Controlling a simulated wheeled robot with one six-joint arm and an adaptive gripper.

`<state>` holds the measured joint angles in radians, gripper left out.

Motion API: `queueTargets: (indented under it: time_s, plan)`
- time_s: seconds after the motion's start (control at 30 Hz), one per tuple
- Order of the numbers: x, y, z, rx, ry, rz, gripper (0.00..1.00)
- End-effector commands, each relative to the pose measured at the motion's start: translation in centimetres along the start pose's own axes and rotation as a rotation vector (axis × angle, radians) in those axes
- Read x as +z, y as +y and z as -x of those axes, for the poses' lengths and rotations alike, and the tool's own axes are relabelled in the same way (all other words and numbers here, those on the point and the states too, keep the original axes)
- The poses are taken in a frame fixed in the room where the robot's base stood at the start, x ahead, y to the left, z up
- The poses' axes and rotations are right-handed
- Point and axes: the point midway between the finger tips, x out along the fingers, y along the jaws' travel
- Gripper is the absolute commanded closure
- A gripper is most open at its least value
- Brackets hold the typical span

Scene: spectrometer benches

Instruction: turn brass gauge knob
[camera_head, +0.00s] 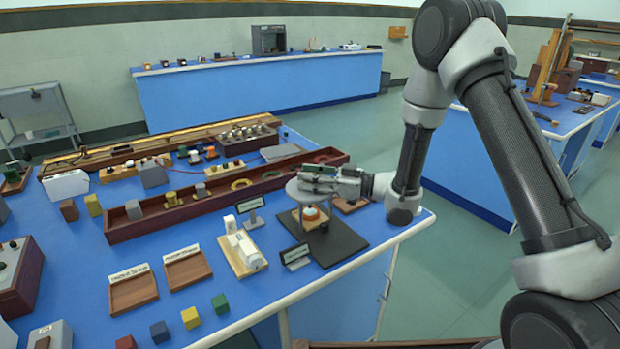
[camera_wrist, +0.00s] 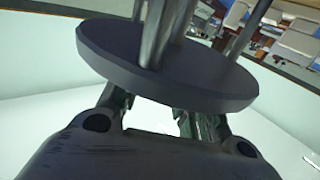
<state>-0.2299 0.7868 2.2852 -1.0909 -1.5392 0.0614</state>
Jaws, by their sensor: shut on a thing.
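My gripper (camera_head: 322,174) lies level just above the grey disc (camera_head: 296,193) of a stand on a black base (camera_head: 336,243). The wrist view is upside down. In it the grey disc (camera_wrist: 165,65) with its metal posts hides the fingertips of my gripper (camera_wrist: 150,115), one finger to each side. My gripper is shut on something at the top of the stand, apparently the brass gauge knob. The knob itself is hidden in both views. A white and orange piece (camera_head: 311,214) sits under the disc.
Small dark label plates (camera_head: 295,254) stand beside the base. A white device on a wooden board (camera_head: 243,248) is to the left. A long wooden tray (camera_head: 140,227) runs behind. Two shallow wooden trays (camera_head: 133,297) and several coloured cubes (camera_head: 191,318) lie at the front left.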

Motion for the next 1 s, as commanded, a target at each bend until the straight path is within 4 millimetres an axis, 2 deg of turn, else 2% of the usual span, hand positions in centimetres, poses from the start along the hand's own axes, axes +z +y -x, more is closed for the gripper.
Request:
queueTargets:
  time_s: [0.6,1.0]
  plan:
    - [0.10,0.12,0.05,-0.498,-0.001,0.001,0.90]
    - [0.06,0.03,0.04,-0.649,-0.001,-0.001,0.90]
